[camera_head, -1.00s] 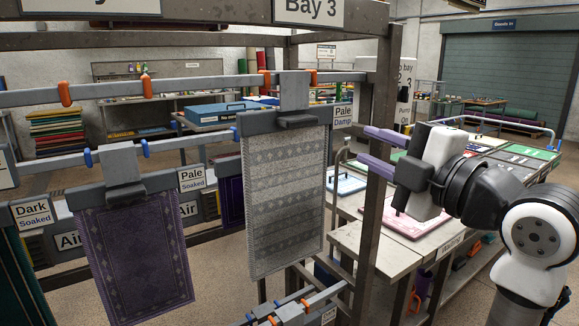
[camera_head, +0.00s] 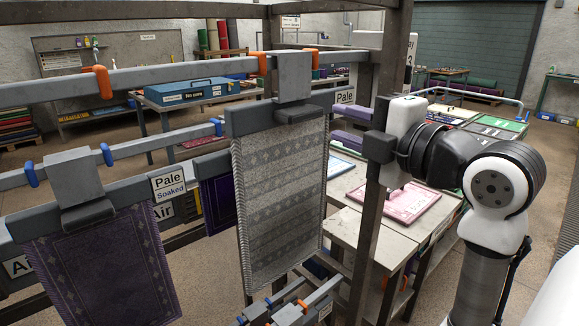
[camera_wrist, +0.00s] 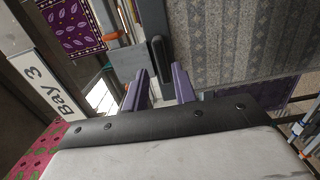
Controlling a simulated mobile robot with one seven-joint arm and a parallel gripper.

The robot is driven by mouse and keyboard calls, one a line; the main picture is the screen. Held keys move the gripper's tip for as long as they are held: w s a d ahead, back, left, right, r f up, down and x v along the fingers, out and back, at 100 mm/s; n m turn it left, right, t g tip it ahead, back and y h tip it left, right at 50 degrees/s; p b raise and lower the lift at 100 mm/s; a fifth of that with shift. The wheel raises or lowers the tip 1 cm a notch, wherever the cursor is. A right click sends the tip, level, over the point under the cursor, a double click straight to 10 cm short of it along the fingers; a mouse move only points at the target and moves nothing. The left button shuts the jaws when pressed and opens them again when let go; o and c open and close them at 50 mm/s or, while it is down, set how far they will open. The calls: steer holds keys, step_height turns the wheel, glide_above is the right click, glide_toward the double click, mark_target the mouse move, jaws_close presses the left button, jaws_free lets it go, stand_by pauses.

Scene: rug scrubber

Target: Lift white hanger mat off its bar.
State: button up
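The white hanger mat (camera_head: 283,200) is pale grey-white with a patterned weave and hangs from a grey hanger (camera_head: 293,80) hooked over the upper bar. A dark handle (camera_head: 298,112) sticks out of the hanger's front; it also shows in the wrist view (camera_wrist: 160,58). My gripper (camera_head: 333,122) is just right of the hanger, its purple fingers pointing left towards it. In the wrist view my gripper (camera_wrist: 161,75) is open, with a gap between the fingers. The handle lies ahead of that gap. I see no clear contact.
A rack post (camera_head: 372,200) stands close by my gripper. A purple mat (camera_head: 105,265) hangs on a lower bar at left. Orange pegs (camera_head: 263,62) sit along the upper bar (camera_head: 180,75). A table with a pink mat (camera_head: 405,203) stands behind the post.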

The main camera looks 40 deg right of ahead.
mark_target(313, 115)
steer(key=shift+w, duration=0.85)
steer(key=w+p, duration=0.1)
steer(key=w, duration=0.1)
steer(key=w+p, duration=0.1)
steer(key=w, duration=0.1)
steer(key=shift+w+a+r+p, duration=0.1)
steer(key=shift+a+r+p, duration=0.05)
steer(key=shift+a+p, duration=0.2)
steer(key=shift+w, duration=0.6)
jaws_close()
